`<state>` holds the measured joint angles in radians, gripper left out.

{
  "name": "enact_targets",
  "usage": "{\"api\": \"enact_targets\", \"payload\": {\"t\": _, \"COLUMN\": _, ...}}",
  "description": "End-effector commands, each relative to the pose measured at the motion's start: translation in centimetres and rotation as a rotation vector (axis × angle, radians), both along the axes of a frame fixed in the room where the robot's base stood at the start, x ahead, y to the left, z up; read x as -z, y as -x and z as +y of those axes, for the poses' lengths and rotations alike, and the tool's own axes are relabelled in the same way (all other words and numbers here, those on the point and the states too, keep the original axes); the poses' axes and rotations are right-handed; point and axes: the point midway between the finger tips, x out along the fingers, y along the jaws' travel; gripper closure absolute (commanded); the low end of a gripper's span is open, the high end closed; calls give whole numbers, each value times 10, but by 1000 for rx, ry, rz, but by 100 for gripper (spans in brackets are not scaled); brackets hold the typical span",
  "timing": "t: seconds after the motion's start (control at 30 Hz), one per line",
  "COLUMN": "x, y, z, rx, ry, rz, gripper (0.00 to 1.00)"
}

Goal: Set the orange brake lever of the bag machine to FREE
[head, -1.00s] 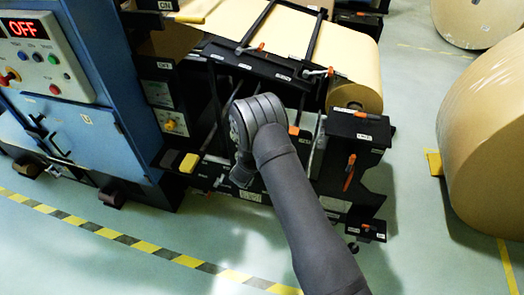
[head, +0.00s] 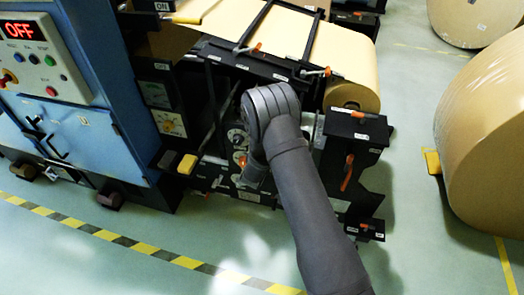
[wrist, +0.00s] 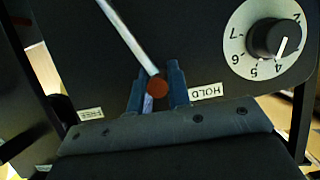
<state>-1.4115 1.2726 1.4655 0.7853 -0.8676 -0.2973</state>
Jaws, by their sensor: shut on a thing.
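In the wrist view the brake lever is a pale metal rod (wrist: 128,36) with a dark orange knob (wrist: 157,86) at its end. My gripper (wrist: 157,88) has one finger on each side of the knob and is shut on the lever. The FREE label (wrist: 90,114) lies left of the knob and the HOLD label (wrist: 206,92) lies right of it, both upside down. The knob is between the two labels, nearer HOLD. In the head view my arm covers the fingers and the held knob.
A numbered dial (wrist: 274,40) sits right of the lever in the wrist view. The bag machine carries other orange-handled levers (head: 347,172) close to my arm. A blue cabinet (head: 90,140) with an OFF display stands left, a large kraft roll (head: 485,150) right.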

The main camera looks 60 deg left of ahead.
Motion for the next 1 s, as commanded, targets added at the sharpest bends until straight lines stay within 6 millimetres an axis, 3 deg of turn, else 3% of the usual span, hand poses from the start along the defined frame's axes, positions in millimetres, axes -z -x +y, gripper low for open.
{"api": "enact_targets", "payload": {"t": 0.4, "x": -7, "y": -34, "z": -35, "rx": 0, "ry": -274, "rz": 276, "gripper": 100}}
{"api": "enact_targets", "payload": {"t": 1.0, "x": 10, "y": -72, "z": -73, "rx": -1, "ry": -604, "rz": 608, "gripper": 100}}
